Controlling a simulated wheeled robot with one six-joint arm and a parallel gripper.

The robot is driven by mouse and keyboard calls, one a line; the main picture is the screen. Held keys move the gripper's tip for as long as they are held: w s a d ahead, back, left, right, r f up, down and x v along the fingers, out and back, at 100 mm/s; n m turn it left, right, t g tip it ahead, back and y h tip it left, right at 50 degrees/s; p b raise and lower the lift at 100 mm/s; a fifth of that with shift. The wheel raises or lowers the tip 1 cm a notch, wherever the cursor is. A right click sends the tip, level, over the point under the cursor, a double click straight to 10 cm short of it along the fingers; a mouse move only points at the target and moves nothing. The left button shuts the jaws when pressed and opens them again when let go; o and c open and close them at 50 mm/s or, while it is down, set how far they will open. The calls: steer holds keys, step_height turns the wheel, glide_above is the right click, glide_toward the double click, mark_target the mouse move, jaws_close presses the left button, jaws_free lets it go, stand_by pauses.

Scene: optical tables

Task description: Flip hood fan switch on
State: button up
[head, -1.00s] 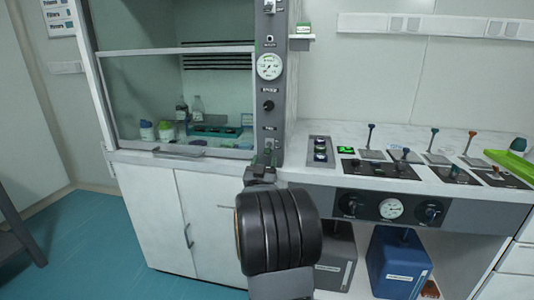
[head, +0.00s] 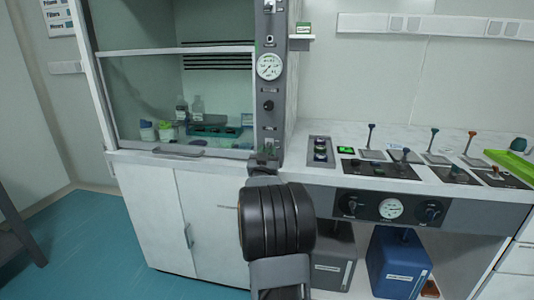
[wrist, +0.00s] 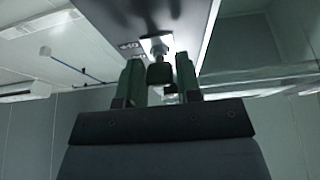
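The fume hood's grey control column (head: 268,88) stands in the middle of the head view, with a gauge, a black knob and small switches. My gripper (head: 265,152) is in front of the column's lower end and partly covers it. In the wrist view, my gripper (wrist: 160,80) has its two green fingers apart. A small dark switch lever (wrist: 159,72) on a pale plate (wrist: 155,45) shows between them, with gaps on both sides. I cannot read its label or tell its on or off position.
The hood's glass sash (head: 180,95) and sill are left of the column. The white bench (head: 400,150) to the right carries several upright valves and a green tray (head: 510,162). A blue canister (head: 398,262) and a grey canister (head: 333,258) stand below.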

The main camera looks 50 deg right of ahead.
steer(key=c, duration=0.5)
